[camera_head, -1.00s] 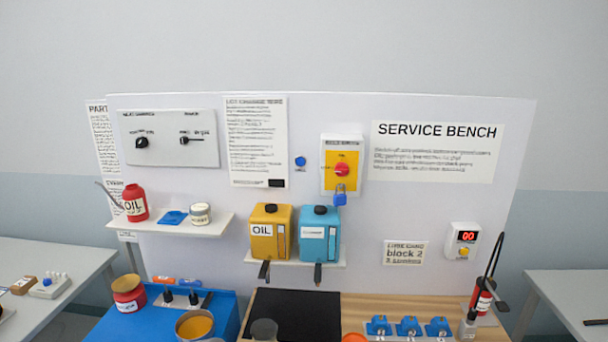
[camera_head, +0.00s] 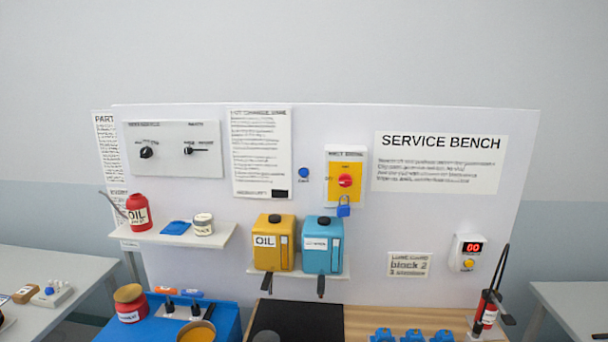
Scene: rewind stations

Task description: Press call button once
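A round blue button (camera_head: 304,172) is on the white back panel (camera_head: 330,118), between a printed sheet and a yellow switch plate. A tiny label sits under it, too small to read surely. Nothing covers the button. Another small blue knob or button is on a white box (camera_head: 49,294) on the left table. Neither of my grippers shows in the head view.
A yellow switch plate (camera_head: 334,190) with a red knob and blue padlock is right of the button. Yellow (camera_head: 267,258) and blue (camera_head: 316,260) canisters stand on a shelf below.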

